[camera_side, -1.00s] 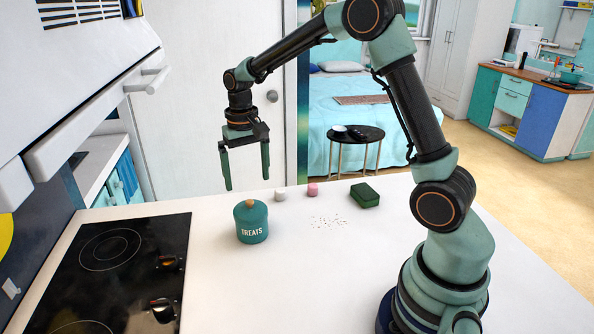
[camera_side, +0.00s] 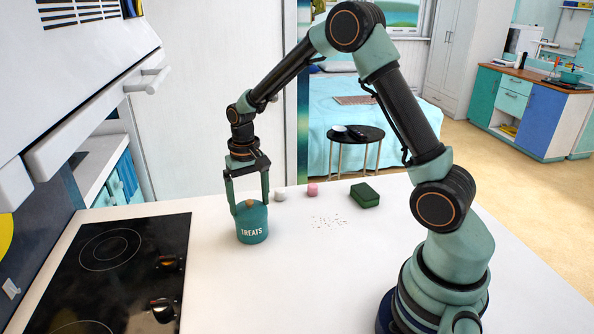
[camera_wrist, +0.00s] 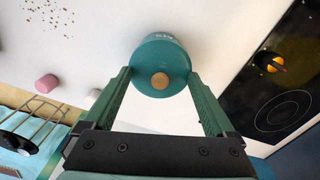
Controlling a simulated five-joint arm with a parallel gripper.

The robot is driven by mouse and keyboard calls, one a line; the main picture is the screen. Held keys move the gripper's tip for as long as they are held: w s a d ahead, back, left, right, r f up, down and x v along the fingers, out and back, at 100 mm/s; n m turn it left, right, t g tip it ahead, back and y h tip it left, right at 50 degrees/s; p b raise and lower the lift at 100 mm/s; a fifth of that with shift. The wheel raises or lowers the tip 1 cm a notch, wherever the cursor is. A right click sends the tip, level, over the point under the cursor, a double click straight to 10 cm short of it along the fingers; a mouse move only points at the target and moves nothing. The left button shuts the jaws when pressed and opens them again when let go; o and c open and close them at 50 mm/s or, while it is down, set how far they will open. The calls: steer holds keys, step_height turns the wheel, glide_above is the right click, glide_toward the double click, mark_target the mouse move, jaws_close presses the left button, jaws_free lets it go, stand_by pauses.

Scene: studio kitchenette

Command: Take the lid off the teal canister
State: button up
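The teal canister (camera_side: 252,229), lettered "TREATS", stands upright on the white counter, right of the stove. Its teal lid (camera_side: 250,208) is on it, with a small wooden knob on top. In the wrist view the lid (camera_wrist: 160,60) and its knob (camera_wrist: 160,81) lie between the ends of the fingers. My gripper (camera_side: 250,206) is open and points down over the canister, one fingertip on each side of the lid. It also shows open in the wrist view (camera_wrist: 160,78). I cannot tell whether the fingers touch the lid.
A white marshmallow-like piece (camera_side: 279,195), a pink one (camera_side: 312,189) and a dark green box (camera_side: 365,195) sit behind and right of the canister. Crumbs (camera_side: 328,222) lie on the counter (camera_side: 290,270). A black stove (camera_side: 120,265) is at left. The front counter is clear.

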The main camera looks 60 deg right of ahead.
steer(key=shift+f, duration=0.1)
steer(key=c, duration=0.5)
steer(key=shift+s, duration=0.1)
